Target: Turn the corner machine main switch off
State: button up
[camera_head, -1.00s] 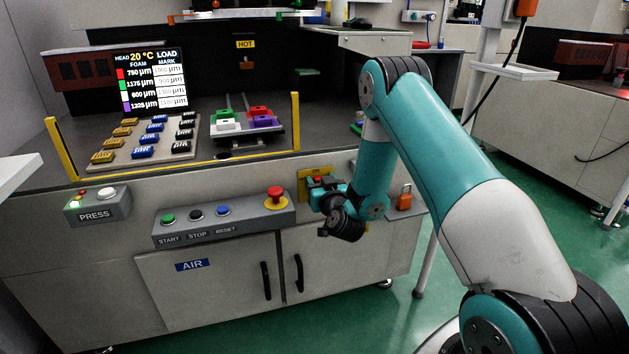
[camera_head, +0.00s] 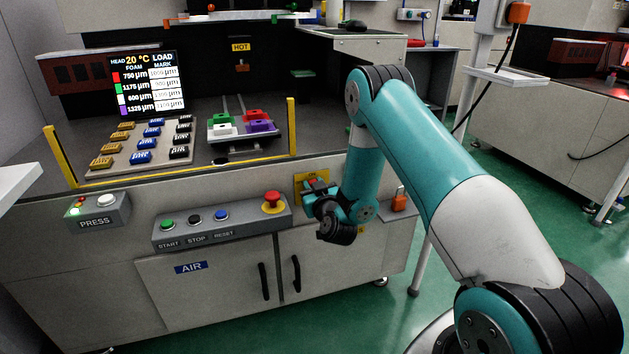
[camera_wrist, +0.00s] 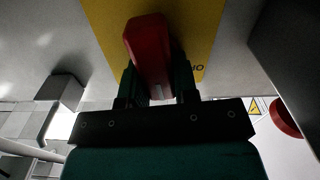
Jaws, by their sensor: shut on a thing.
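The main switch has a red handle (camera_wrist: 148,50) on a yellow plate (camera_wrist: 105,18). In the wrist view my gripper (camera_wrist: 156,84) is shut on this handle, with one dark finger on each side. The handle looks slightly tilted in that view. In the head view the yellow plate (camera_head: 311,178) is on the machine's front, at the right end. My gripper (camera_head: 314,189) is right at it there and hides most of the switch. Only a bit of lettering shows on the plate in the wrist view.
A red emergency button (camera_head: 272,199) on the START/STOP/RESET box (camera_head: 190,232) is just left of my gripper. An orange padlock (camera_head: 399,203) hangs to its right. A yellow guard post (camera_head: 291,127) stands above.

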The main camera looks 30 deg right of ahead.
jog(key=n+p, duration=0.1)
jog(key=p, duration=0.1)
jog(key=n+p, duration=0.2)
jog(key=p, duration=0.1)
jog(key=shift+a+r+n, duration=0.15)
jog(key=shift+a+n, duration=0.15)
jog(key=n+p, duration=0.3)
jog(key=shift+a+f+n, duration=0.2)
jog(key=shift+f+n, duration=0.1)
jog(key=shift+w+a+f+n+p, duration=0.15)
jog(key=shift+f+n, duration=0.15)
jog(key=shift+n, duration=1.2)
jog(key=shift+s+f+n+p, duration=0.1)
jog(key=shift+f+n+p, duration=0.15)
jog(key=shift+n, duration=1.25)
jog(key=shift+w+a+f+n+p, duration=0.1)
jog(key=shift+f+n, duration=0.2)
jog(key=shift+n, duration=1.2)
jog(key=o, duration=0.9)
jog(key=shift+r, duration=0.1)
